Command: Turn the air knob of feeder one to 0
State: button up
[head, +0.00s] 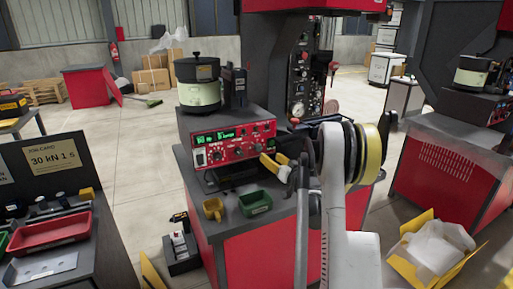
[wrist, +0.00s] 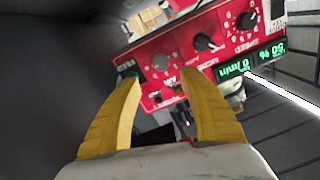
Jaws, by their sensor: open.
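A red control panel (head: 230,148) of the nearer feeder has two green displays (head: 218,135) and a row of knobs. In the wrist view the red panel (wrist: 190,25) appears turned round, with a grey knob (wrist: 161,62) and two black knobs, one in the middle (wrist: 204,42) and one towards the right (wrist: 245,20). The label by the grey knob appears to read AIR; its pointer setting is too small to tell. My gripper (head: 272,164) is in front of the panel's right end. Its yellow fingers (wrist: 160,79) are open and empty, with the grey knob just beyond the gap between them.
A feeder bowl (head: 199,92) stands behind the panel. A yellow cup (head: 213,209) and a green tray (head: 255,203) sit on the cabinet's front. A second feeder (head: 472,78) stands at the far right. A dark bench with a red tray (head: 48,232) is at left.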

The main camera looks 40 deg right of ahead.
aim_at(260, 147)
jog(key=w+b, duration=0.1)
jog(key=w, duration=0.2)
jog(key=w+d+b, duration=0.1)
jog(key=w, duration=0.2)
jog(key=w+b, duration=0.1)
jog(key=w, duration=0.2)
jog(key=shift+w+d+r, duration=0.1)
jog(key=shift+w+d, duration=0.1)
jog(key=shift+d, duration=0.1)
grip_shut()
